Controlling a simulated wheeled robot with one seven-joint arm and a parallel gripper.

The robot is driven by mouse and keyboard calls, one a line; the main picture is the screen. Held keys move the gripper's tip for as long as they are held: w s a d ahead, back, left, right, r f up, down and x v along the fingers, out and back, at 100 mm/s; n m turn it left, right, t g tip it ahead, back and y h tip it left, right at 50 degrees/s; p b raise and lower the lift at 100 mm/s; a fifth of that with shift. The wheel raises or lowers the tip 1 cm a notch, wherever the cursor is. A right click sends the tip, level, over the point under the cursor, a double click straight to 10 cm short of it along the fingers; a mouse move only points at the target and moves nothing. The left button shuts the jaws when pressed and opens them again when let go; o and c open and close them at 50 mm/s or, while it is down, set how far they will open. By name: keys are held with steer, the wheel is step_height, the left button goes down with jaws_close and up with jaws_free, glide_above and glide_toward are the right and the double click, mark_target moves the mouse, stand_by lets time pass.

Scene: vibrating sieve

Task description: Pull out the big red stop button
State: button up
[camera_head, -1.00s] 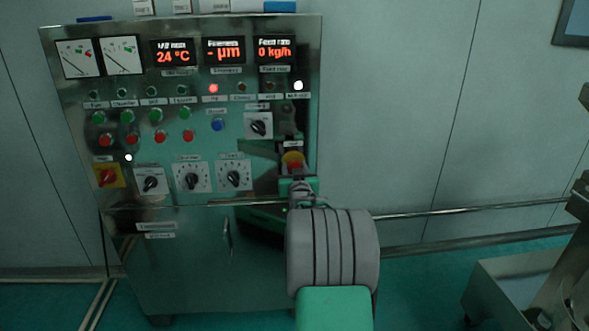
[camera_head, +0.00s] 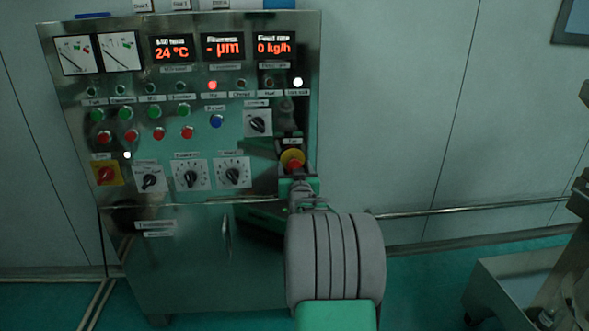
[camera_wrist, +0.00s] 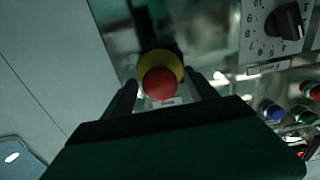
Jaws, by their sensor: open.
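The big red stop button (camera_head: 294,166) sits on a yellow collar at the right side of the steel control panel (camera_head: 262,187). In the wrist view the red button (camera_wrist: 160,84) shows in front of its yellow collar (camera_wrist: 160,62). My gripper (camera_wrist: 163,97) is open, with one dark finger on each side of the button. I cannot tell whether the fingers touch it. In the head view my gripper (camera_head: 298,178) is just below the button, and my wrist hides most of it.
The panel carries a rotary knob (camera_head: 233,174), a yellow-backed red switch (camera_head: 105,175), a blue button (camera_head: 216,121) and several red and green buttons to the left. A rail (camera_head: 470,208) runs along the wall at right. A steel machine (camera_head: 540,275) stands at lower right.

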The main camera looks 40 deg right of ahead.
steer(key=v, duration=0.7)
steer(key=shift+s+a+p, duration=0.25)
steer(key=shift+s+p, duration=0.05)
steer(key=shift+p, duration=0.1)
steer(key=s+a+r+n+g+y+p, duration=0.15)
steer(key=a+r+y+p, duration=0.25)
steer(key=a+p, duration=0.55)
steer(key=a+r+n+g+y+p, duration=0.3)
steer(key=a+r+y+p, duration=0.15)
steer(key=a, duration=0.95)
steer(key=s+a+r+n+g+y+p, duration=0.1)
steer(key=s+a+r+n+g+p, duration=0.1)
steer(key=s+a+g+p, duration=0.5)
steer(key=s+a+r+p, duration=0.1)
steer(key=s+a+p, duration=0.1)
steer(key=s+a, duration=0.4)
steer(key=shift+s+a, duration=0.3)
steer(key=shift+s, duration=2)
steer(key=shift+n+y, duration=0.25)
steer(key=shift+c, duration=0.4)
